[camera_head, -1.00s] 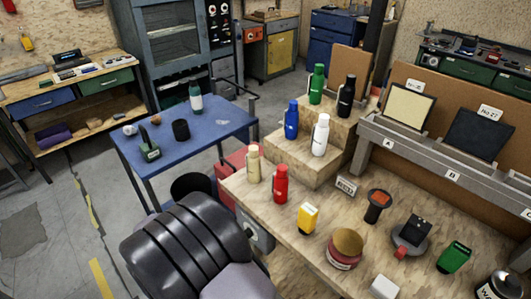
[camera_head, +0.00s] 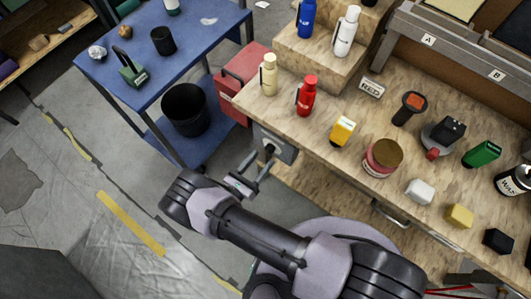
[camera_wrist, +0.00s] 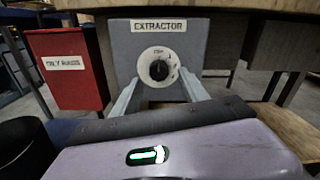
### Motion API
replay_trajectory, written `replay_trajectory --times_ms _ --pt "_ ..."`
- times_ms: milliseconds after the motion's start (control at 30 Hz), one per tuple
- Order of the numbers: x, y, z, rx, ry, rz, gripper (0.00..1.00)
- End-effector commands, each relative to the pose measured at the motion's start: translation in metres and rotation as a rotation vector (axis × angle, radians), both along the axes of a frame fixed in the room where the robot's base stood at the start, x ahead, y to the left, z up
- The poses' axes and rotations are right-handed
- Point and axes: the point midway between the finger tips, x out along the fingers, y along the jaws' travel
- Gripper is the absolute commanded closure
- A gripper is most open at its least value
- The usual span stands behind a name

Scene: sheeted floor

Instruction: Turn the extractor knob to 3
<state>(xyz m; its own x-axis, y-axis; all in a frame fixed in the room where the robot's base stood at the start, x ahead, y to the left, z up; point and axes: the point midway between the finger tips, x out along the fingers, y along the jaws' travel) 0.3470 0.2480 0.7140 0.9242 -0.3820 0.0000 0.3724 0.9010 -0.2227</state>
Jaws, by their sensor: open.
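The extractor box (camera_wrist: 205,40) is grey, with an "EXTRACTOR" label, and is fixed below the workbench's front edge. Its knob (camera_wrist: 159,70) is dark and sits in a round white dial (camera_wrist: 149,57) with small marks. I cannot read the numbers or the pointer's setting. My gripper (camera_wrist: 159,78) is open, one finger at each side of the dial in the wrist view, with nothing clearly between them. In the head view my gripper (camera_head: 260,165) points at the front of the extractor box (camera_head: 286,149). Whether the fingers touch the knob cannot be told.
A red box (camera_wrist: 68,70) labelled for rags stands left of the extractor. A black bin (camera_head: 186,110) is on the blue cart's lower shelf. The workbench (camera_head: 300,125) above carries bottles, jars and blocks. A drawer handle (camera_head: 388,215) juts out right of the extractor.

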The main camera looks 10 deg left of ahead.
Motion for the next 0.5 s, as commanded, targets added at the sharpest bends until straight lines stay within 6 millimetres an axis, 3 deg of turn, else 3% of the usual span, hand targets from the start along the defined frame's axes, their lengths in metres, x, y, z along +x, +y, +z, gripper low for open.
replay_trajectory --times_ms 200,500 --pt "0.028 -0.012 0.000 0.002 0.000 -0.001 0.48" --pt "0.031 -0.013 0.000 0.001 0.000 0.000 0.48"
